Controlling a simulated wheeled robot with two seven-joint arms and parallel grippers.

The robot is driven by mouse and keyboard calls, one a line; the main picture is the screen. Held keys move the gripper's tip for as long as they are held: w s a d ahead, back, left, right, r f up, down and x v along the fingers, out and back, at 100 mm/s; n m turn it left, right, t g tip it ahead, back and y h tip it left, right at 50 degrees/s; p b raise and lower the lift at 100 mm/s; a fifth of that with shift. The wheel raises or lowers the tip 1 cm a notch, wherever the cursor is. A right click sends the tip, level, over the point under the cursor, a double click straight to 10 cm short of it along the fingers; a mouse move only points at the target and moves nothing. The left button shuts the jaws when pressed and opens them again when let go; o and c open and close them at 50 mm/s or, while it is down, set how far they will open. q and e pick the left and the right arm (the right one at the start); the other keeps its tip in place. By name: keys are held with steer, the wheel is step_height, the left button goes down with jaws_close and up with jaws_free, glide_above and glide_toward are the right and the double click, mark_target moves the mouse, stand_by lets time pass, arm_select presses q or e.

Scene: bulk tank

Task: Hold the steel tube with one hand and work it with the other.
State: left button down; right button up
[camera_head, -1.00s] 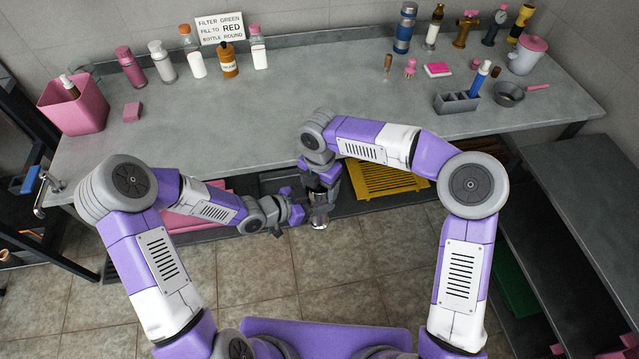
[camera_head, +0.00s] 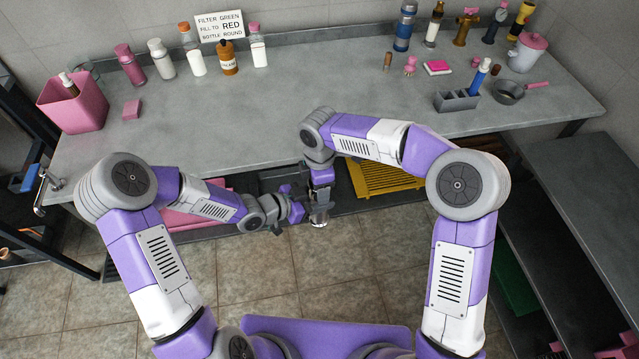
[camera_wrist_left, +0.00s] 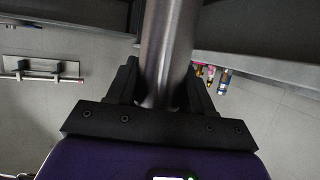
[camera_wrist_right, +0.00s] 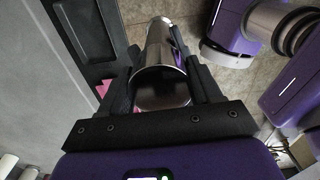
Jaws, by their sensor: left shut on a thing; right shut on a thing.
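The steel tube (camera_head: 319,219) is a shiny grey cylinder held upright in front of the bench's near edge; in the head view only its lower end shows below my grippers. My left gripper (camera_head: 296,210) is shut on it from the left side; the left wrist view shows the tube (camera_wrist_left: 166,50) between the fingers (camera_wrist_left: 165,95). My right gripper (camera_head: 319,200) comes down from above and is shut on the tube's upper end. In the right wrist view the tube (camera_wrist_right: 160,48) runs away from the camera between the fingers (camera_wrist_right: 163,95), its near end facing me.
The grey bench (camera_head: 270,120) has a wide clear middle. Bottles (camera_head: 195,62) and a pink bin (camera_head: 75,105) stand at the left and back. A grey holder (camera_head: 457,101), a pan (camera_head: 509,92) and a pink-lidded pot (camera_head: 527,53) stand right. A yellow rack (camera_head: 385,180) sits below the edge.

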steer(key=o, duration=1.2)
steer(key=shift+r, duration=2.25)
steer(key=shift+c, duration=0.7)
steer(key=r+n, duration=0.1)
steer(key=n, duration=0.2)
steer(key=shift+a+r, duration=0.1)
steer(key=shift+r, duration=0.1)
step_height(320, 180, up, 2)
steer(key=n, duration=0.5)
steer(key=shift+r, duration=0.15)
